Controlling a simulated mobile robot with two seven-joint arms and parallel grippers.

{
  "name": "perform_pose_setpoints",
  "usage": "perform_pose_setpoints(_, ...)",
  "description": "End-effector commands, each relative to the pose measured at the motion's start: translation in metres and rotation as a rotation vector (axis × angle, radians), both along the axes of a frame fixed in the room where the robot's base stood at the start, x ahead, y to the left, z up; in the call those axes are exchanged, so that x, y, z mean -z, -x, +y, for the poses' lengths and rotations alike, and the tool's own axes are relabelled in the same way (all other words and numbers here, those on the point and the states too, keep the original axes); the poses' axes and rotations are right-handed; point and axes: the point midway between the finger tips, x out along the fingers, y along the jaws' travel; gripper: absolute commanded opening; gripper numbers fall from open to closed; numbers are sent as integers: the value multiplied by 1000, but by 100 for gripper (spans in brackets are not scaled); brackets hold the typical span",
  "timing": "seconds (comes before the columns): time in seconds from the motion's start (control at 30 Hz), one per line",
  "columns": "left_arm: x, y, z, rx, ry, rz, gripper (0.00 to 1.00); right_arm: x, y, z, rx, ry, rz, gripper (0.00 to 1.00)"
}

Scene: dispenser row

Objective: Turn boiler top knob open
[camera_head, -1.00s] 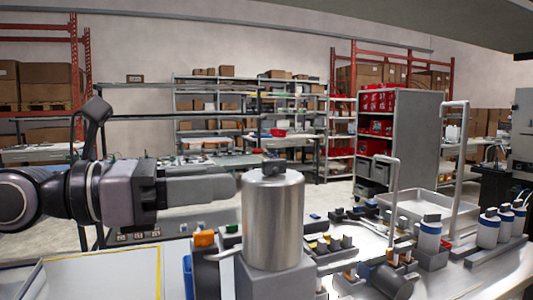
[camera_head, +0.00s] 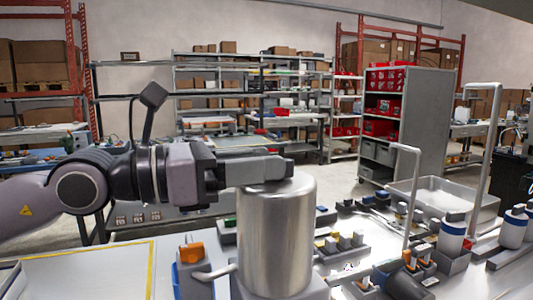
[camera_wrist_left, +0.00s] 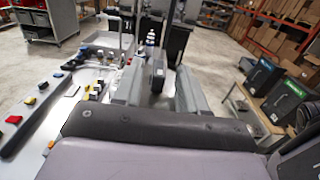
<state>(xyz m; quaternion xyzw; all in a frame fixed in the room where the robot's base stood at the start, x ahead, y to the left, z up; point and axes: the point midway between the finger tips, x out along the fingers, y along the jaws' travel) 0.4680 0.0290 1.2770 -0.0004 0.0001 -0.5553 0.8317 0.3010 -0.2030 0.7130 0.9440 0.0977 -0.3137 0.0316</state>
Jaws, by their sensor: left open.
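The boiler (camera_head: 277,240) is a shiny metal cylinder standing upright at the front centre of the head view. My left gripper comes in level from the left, across the boiler's top. In the left wrist view, the knob (camera_wrist_left: 158,76) appears as a dark upright piece between the two grey fingers of my left gripper (camera_wrist_left: 160,90). The fingers are apart, and a gap shows beside the knob. My right gripper is not in view.
A yellow-edged white panel (camera_head: 95,275) lies at the front left.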

Motion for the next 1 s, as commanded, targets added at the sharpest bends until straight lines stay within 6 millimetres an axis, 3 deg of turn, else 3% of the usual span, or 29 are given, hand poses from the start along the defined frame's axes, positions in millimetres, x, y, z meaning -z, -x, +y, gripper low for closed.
perform_pose_setpoints(0.17, 0, -5, -13, 0, -1, 0, 42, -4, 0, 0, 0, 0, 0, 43)
perform_pose_setpoints(0.47, 0, -6, -15, 0, 0, 0, 42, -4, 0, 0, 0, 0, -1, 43)
perform_pose_setpoints(0.6, 0, -6, -14, 0, 0, 0, 0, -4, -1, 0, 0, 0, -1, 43)
perform_pose_setpoints(1.0, 4, -6, -14, -13, -1, -2, 0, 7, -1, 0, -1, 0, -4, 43)
